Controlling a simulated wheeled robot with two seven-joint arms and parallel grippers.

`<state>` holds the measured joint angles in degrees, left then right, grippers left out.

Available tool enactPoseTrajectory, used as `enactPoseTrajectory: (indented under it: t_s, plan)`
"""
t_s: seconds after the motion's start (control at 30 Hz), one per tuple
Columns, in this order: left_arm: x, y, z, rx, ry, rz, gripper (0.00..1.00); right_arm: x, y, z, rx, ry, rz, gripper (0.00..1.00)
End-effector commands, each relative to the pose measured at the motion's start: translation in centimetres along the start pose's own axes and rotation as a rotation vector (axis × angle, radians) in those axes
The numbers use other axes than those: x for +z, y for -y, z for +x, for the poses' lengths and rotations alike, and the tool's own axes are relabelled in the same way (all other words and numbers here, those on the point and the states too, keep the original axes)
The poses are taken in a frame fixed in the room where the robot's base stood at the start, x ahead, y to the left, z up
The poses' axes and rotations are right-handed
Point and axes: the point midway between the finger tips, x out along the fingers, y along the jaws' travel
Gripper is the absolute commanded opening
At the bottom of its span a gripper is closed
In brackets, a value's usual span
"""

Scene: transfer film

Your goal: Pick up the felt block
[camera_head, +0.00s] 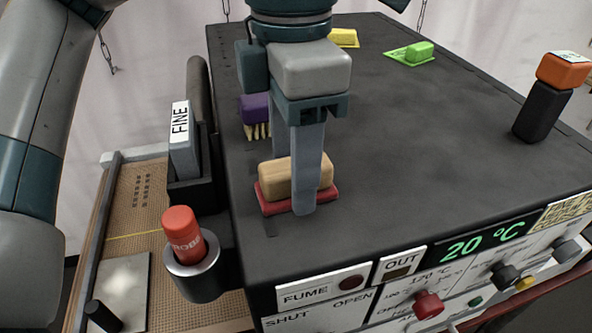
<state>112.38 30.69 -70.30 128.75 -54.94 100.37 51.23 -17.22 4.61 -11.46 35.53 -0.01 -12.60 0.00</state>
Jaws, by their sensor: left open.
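The felt block (275,180) has a light wooden body on a red base. It sits on the dark top of a machine, near the front left edge. My left gripper (294,186) points down over it, with its near finger in front of the block. The other finger goes down behind the block, and its tip is hidden. The jaws are open around the block, which still rests on the surface. I cannot tell whether either finger touches it. My right gripper is not in view.
A purple brush (255,107) stands behind the block. A "FINE" block (184,150) and red probe (183,228) sit left. The middle of the top is clear.

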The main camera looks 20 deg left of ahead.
Motion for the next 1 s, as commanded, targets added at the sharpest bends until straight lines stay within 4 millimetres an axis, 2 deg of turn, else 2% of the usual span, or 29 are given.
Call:
enactPoseTrajectory:
  t_s: [0.37,0.5,0.53,1.0]
  plan:
    - [0.01,0.00,0.00,0.000,0.000,0.000,0.50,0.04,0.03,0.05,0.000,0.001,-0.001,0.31]
    - [0.01,0.00,-0.01,0.000,0.000,0.000,0.17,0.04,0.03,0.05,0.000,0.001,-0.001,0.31]
    - [0.01,0.00,-0.01,0.000,0.000,0.000,0.15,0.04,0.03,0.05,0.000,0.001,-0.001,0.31]
    - [0.08,-0.04,-0.72,0.002,0.001,-0.001,0.15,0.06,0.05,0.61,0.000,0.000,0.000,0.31]
